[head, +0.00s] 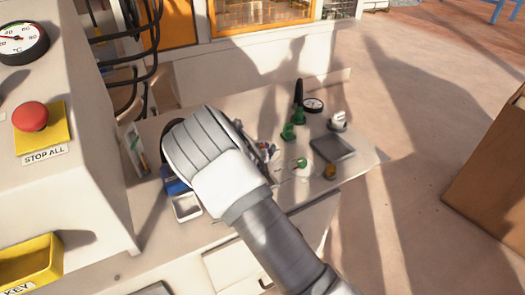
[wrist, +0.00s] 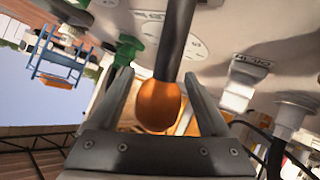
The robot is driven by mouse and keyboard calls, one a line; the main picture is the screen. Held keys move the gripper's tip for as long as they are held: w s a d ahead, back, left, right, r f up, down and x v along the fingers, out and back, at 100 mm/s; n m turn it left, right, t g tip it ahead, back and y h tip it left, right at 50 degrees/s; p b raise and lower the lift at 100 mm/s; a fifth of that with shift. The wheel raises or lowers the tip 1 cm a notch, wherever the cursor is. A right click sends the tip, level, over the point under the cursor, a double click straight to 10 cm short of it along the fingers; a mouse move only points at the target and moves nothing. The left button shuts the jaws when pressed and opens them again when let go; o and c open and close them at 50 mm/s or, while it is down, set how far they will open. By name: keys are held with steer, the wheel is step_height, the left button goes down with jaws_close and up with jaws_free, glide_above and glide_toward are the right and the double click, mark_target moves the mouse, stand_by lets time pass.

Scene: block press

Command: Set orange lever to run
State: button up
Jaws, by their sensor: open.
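In the wrist view, the orange lever's rounded knob (wrist: 158,105) sits between the two fingers of my gripper (wrist: 157,76). The gripper is open, with a finger on each side of the knob. I cannot tell whether either finger touches it. The dark lever shaft (wrist: 175,40) runs from the knob toward the top of the picture, past a pale round plate. The run marking cannot be read. In the head view, my arm and wrist cover the gripper, and I cannot make out the lever there.
Green fittings (head: 299,116), a small gauge (head: 313,105) and a grey plate (head: 332,148) are on the bench's right part. A red stop button (head: 30,117) is on the left housing.

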steer(key=shift+r, duration=0.1)
steer(key=p+v, duration=0.3)
steer(key=v, duration=1.4)
steer(key=shift+s, duration=0.25)
steer(key=s+d+r+m+g+y+p, duration=0.1)
steer(key=s+d+r+g+y+p, duration=0.25)
steer(key=r, duration=0.65)
steer(key=s+d+r+m+g+y+p, duration=0.1)
steer(key=s+d+r+g+y, duration=0.1)
steer(key=s+d+r, duration=0.6)
steer(key=s+d+r+m+h+p, duration=0.1)
steer(key=s+d+r+h, duration=0.3)
steer(key=s+d+r, duration=0.7)
steer(key=s+p, duration=0.1)
steer(key=s, duration=0.2)
steer(key=shift+s+d+r+g+p, duration=0.25)
steer(key=shift+d+r+g+p, duration=0.05)
steer(key=shift+g+p, duration=0.05)
